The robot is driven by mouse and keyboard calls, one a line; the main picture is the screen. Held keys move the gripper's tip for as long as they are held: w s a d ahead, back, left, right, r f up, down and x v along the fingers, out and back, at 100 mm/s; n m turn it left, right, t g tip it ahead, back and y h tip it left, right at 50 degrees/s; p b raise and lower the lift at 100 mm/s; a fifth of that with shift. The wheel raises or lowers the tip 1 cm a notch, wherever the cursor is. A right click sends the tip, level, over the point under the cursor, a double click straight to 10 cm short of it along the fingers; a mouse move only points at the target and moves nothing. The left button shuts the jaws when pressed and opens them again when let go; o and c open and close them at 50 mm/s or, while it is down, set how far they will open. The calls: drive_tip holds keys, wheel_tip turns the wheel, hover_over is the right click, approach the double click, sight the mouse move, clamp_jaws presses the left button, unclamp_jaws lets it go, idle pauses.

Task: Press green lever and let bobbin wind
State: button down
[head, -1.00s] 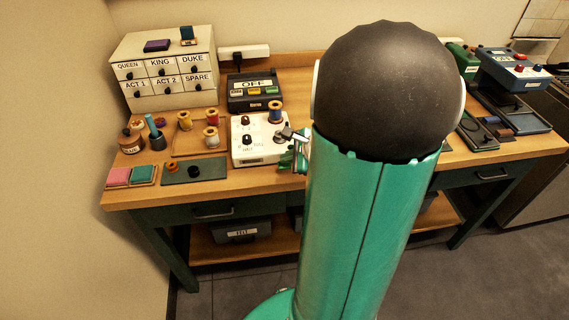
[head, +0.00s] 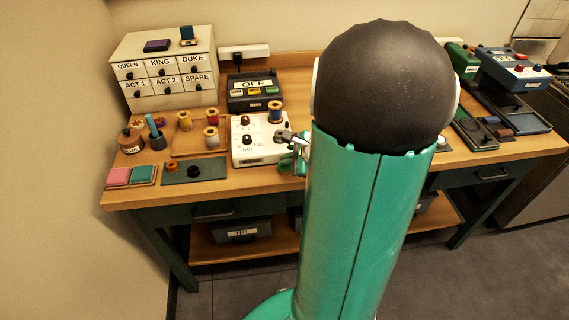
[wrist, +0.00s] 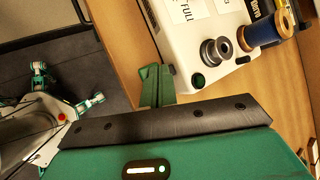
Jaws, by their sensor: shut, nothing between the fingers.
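The white winder box (head: 250,154) stands on the bench left of my arm, with a blue thread spool (head: 275,112) on top. In the wrist view the box (wrist: 190,35) shows a "FULL" label, a silver and dark bobbin-like part (wrist: 215,52) and the blue spool (wrist: 265,30). A small dark green round part (wrist: 198,79), perhaps the lever's end, shows at its near edge; I cannot tell whether it is pressed. My gripper (wrist: 155,83) is shut and empty, its green fingers beside the box's edge. In the head view my gripper (head: 287,164) is partly hidden by my arm.
Loose spools (head: 184,120) and a dark green tray (head: 208,172) lie to the left. A labelled drawer cabinet (head: 163,72) stands at the back left. My arm hides the middle of the bench.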

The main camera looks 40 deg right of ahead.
sight(288, 167)
drive_tip(key=shift+f, duration=0.5)
idle(0.3)
drive_tip(key=shift+r, duration=1.4)
drive_tip(key=shift+r, duration=2.5)
